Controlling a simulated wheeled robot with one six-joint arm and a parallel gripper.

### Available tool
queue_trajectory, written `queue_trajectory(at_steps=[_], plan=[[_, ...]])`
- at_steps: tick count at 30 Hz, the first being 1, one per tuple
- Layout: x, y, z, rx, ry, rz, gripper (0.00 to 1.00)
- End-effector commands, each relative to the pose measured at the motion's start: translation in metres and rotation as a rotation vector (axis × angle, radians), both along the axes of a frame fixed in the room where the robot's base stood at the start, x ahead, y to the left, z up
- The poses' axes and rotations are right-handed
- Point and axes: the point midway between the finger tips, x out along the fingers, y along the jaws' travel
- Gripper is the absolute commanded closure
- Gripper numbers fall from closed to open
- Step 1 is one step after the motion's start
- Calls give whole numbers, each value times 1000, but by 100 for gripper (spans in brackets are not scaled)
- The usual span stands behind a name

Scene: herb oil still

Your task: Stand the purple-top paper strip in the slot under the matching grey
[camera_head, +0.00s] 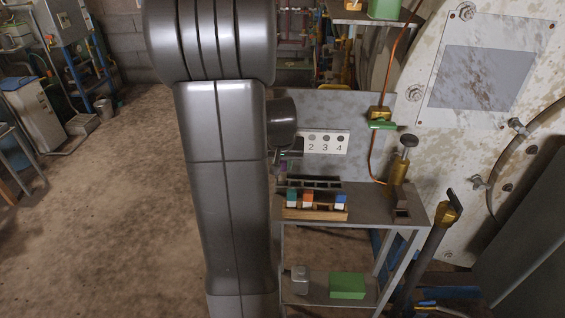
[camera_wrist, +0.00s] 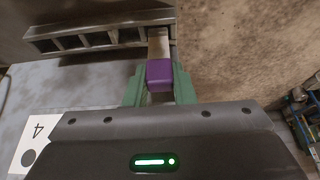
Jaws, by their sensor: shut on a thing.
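My gripper (camera_wrist: 159,88), with green fingers, is shut on the purple-top paper strip (camera_wrist: 160,73) in the wrist view. The strip's pale lower part reaches to the right end of the dark slotted rack (camera_wrist: 95,40); I cannot tell whether its tip is in the end slot or above it. Several other slots look empty. In the head view the rack (camera_head: 313,182) stands on the bench below a white card (camera_head: 322,142) with grey dots numbered 2, 3 and 4. My arm hides the card's left end and most of the gripper.
A wooden holder (camera_head: 316,213) in front of the rack holds teal-, orange- and blue-top strips. A brass-and-black fitting (camera_head: 398,168) and a dark block stand at the bench's right. A green box (camera_head: 347,285) lies on the lower shelf. Floor to the left is clear.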

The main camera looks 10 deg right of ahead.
Motion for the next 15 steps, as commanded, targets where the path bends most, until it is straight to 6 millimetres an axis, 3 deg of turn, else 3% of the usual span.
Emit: queue_trajectory(at_steps=[15], plan=[[0, 0, -17, 0, 0, 0, 100]])
